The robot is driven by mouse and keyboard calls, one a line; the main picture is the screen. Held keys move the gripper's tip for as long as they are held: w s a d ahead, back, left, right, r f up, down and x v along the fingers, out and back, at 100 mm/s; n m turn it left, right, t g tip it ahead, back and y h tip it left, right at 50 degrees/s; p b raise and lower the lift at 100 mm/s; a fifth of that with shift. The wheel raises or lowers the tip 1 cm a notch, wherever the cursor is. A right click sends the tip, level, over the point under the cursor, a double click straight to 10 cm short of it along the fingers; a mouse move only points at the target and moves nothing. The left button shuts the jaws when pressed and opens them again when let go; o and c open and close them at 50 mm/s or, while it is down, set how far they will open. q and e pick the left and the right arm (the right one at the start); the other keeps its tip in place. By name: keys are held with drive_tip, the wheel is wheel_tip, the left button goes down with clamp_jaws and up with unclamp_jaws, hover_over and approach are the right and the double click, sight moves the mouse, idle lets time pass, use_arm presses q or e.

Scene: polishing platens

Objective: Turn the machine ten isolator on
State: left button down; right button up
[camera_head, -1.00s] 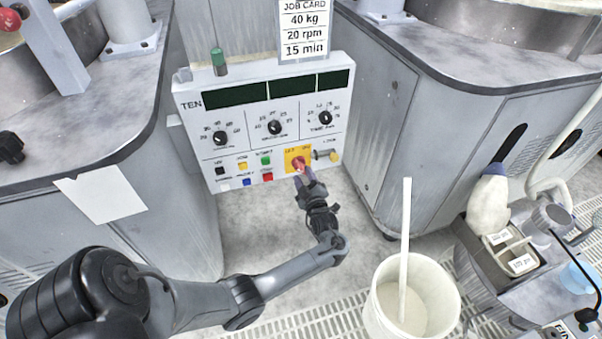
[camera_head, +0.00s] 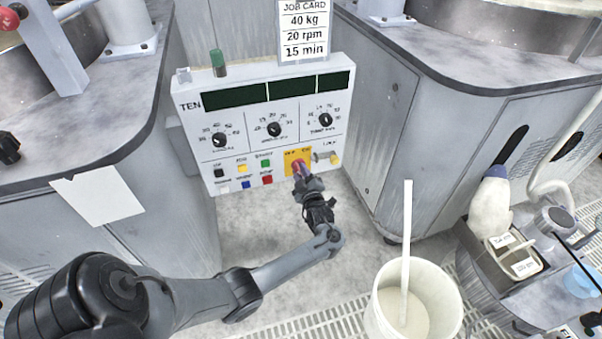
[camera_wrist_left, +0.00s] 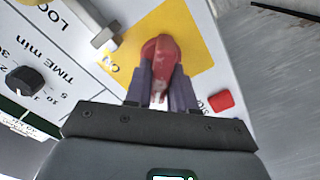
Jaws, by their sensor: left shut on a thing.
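The panel marked TEN (camera_head: 185,130) stands at the back centre in the head view. Its isolator is a red knob (camera_wrist_left: 161,52) on a yellow plate (camera_wrist_left: 195,40), low on the panel's right side; the plate also shows in the head view (camera_head: 290,156). My left gripper (camera_wrist_left: 160,82) is shut on the red knob, with one purple-grey finger on each side. In the wrist view an ON label shows on the plate left of the knob. In the head view the gripper hides much of the knob.
Small coloured push buttons (camera_head: 265,163) sit left of the isolator. A latch-like lock (camera_head: 334,158) is close on its right. Three dials and dark displays are above. A white bucket (camera_head: 448,300) with a stick stands at front right. Grey machines flank the panel.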

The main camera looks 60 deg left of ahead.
use_arm(q)
drive_tip(key=shift+m, duration=0.3)
drive_tip(key=m+p, duration=0.2)
drive_tip(key=m, duration=0.1)
drive_tip(key=shift+r+p, duration=0.2)
drive_tip(key=shift+p, duration=0.1)
drive_tip(key=m+p, duration=0.1)
drive_tip(key=m, duration=0.1)
drive_tip(key=m+p, duration=0.1)
drive_tip(key=m, duration=0.1)
drive_tip(key=shift+w+m, duration=0.2)
drive_tip(key=shift+m, duration=0.1)
drive_tip(key=m+p, duration=0.1)
drive_tip(key=m, duration=0.3)
drive_tip(key=shift+w+m, duration=0.1)
drive_tip(key=shift+m, duration=0.2)
drive_tip(key=m, duration=0.2)
drive_tip(key=m+p, duration=0.1)
drive_tip(key=m, duration=0.2)
drive_tip(key=shift+w+d+f, duration=0.1)
drive_tip(key=shift+f, duration=0.05)
drive_tip(key=c, duration=1)
unclamp_jaws()
drive_tip(key=shift+c, duration=0.2)
